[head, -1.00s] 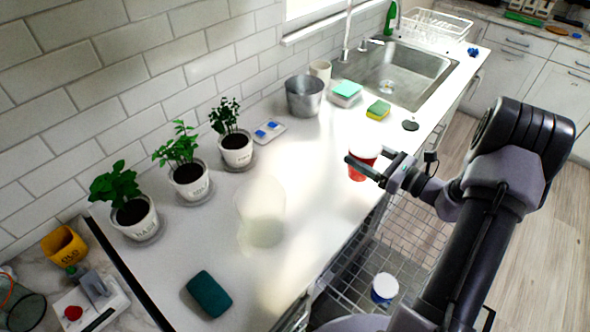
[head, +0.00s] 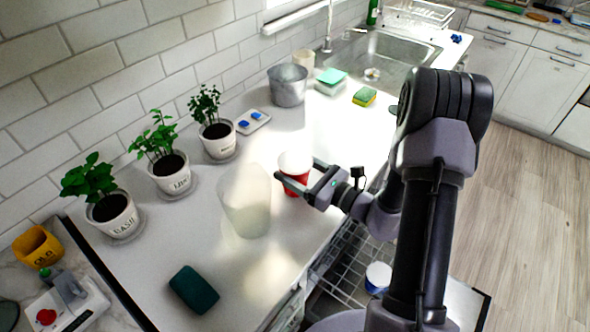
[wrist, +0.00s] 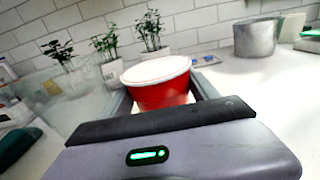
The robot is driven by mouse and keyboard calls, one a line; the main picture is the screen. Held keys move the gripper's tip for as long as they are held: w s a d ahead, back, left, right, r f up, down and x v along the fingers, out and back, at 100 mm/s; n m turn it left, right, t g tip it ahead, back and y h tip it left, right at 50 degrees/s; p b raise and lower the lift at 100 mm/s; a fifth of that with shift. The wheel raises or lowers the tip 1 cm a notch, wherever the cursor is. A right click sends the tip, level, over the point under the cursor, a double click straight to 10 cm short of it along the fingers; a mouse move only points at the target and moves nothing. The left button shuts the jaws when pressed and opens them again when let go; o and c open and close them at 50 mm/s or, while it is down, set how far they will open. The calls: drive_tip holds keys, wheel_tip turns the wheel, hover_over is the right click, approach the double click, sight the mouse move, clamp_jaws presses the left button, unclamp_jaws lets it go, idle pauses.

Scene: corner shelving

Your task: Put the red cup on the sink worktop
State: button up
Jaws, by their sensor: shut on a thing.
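The red cup (head: 294,174) has a white rim and is upright over the worktop, near its front edge. My gripper (head: 297,180) is shut on the red cup, with a finger on each side. In the wrist view the red cup (wrist: 160,88) sits between the fingers, its lower part hidden by my gripper. The sink worktop (head: 290,228) is white and runs from the plants to the sink (head: 375,65). I cannot tell whether the cup's base touches the worktop.
A translucent container (head: 245,205) stands just left of the cup. Several potted plants (head: 170,165), a metal pot (head: 288,85) and a sponge (head: 364,97) stand further back. A dark green block (head: 194,289) lies in front. An open dishwasher rack (head: 345,265) is below the edge.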

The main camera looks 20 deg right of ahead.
drive_tip(key=shift+f, duration=0.25)
drive_tip(key=o, duration=1.4)
drive_tip(key=shift+r, duration=0.1)
